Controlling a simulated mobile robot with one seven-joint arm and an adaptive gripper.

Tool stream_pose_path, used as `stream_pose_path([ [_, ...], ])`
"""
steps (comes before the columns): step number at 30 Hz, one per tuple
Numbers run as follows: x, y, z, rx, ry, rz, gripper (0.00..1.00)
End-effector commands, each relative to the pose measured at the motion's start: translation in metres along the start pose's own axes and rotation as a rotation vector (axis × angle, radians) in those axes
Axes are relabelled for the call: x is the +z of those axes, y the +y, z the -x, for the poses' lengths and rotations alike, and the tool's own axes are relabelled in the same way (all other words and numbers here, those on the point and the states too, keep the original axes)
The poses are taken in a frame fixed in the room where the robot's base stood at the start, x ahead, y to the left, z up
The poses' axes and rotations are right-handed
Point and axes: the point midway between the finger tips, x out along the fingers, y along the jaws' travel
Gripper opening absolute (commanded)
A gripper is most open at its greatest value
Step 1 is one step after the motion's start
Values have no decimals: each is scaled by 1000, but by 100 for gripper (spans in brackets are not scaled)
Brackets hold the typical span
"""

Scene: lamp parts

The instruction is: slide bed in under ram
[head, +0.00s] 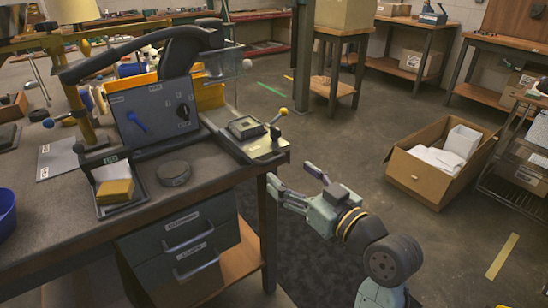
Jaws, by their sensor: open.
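The bed (257,148) is a pale sliding plate at the right edge of the workbench, with a dark square nest (246,127) on it and a yellow-knobbed lever at its outer end. It sticks out to the right of the press (155,110), a grey-panelled machine with a dark arm over it. The ram itself I cannot make out clearly; it seems to be behind the clear guard (222,90). My gripper (290,187) is open and empty, off the bench's right edge, lower right of the bed and apart from it.
The workbench (60,265) holds a tray with a yellow sponge (115,190), a dark round puck (173,173) and a blue bowl (5,215). Drawers are below. A cardboard box (418,178) stands on the floor to the right. Floor between is clear.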

Motion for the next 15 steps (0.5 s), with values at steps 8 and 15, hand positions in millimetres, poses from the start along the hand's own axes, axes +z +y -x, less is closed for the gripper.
stream_pose_path([
  [8, -3, 0, -53, -1, 0, -1, 69],
  [15, -1, 0, -74, 1, 1, 0, 69],
])
